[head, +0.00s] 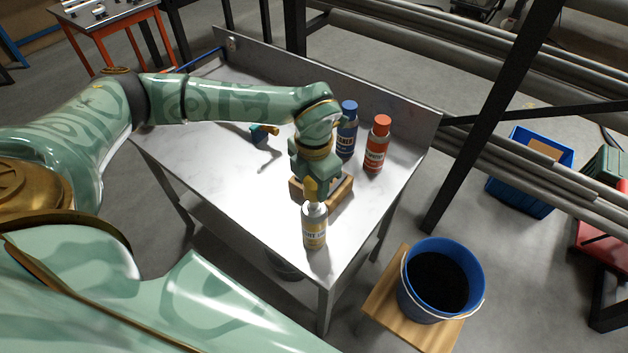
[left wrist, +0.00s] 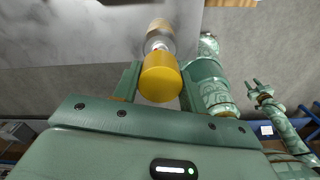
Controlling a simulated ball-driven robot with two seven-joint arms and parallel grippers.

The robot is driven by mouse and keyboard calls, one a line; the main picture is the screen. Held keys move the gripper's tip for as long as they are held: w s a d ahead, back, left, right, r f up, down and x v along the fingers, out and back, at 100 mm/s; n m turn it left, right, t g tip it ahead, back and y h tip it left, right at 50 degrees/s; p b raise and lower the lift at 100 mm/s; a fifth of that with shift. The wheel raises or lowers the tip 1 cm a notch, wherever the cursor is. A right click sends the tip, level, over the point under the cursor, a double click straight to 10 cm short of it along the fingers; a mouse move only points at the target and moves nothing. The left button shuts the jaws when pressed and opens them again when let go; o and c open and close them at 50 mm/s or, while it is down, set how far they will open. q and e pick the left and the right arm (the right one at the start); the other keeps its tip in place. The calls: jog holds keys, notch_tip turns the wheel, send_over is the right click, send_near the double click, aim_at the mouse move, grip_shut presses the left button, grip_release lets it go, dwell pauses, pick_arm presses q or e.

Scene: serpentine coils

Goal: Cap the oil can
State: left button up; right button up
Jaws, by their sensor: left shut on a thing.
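The oil can (head: 314,229), a pale can with a yellowish label, stands upright near the front corner of the metal table. My left gripper (head: 311,178) is shut on the yellow cap (head: 310,190), right at the can's top. In the left wrist view the cap (left wrist: 160,78) sits between the fingers, with the can's grey neck (left wrist: 158,44) showing just beyond it. I cannot tell whether cap and neck touch. My right gripper (left wrist: 258,90) shows small in the left wrist view, its fingers apart and empty, away from the can.
A wooden block or tray (head: 340,194) lies just behind the can. A blue can (head: 347,135) and a red can (head: 377,148) stand farther back. A small blue tool (head: 260,137) lies at left. A blue bucket (head: 438,282) stands below the table at right.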

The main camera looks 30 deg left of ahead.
pick_arm(q)
jog(key=shift+f+b, duration=0.7)
jog(key=shift+f, duration=0.3)
jog(key=shift+f, duration=0.15)
jog(key=shift+f+b, duration=0.45)
jog(key=shift+f, duration=0.2)
jog(key=shift+f+b, duration=0.3)
jog(key=shift+f, duration=0.25)
jog(key=shift+f, duration=0.3)
dwell(1.4)
jog(key=o, duration=1.5)
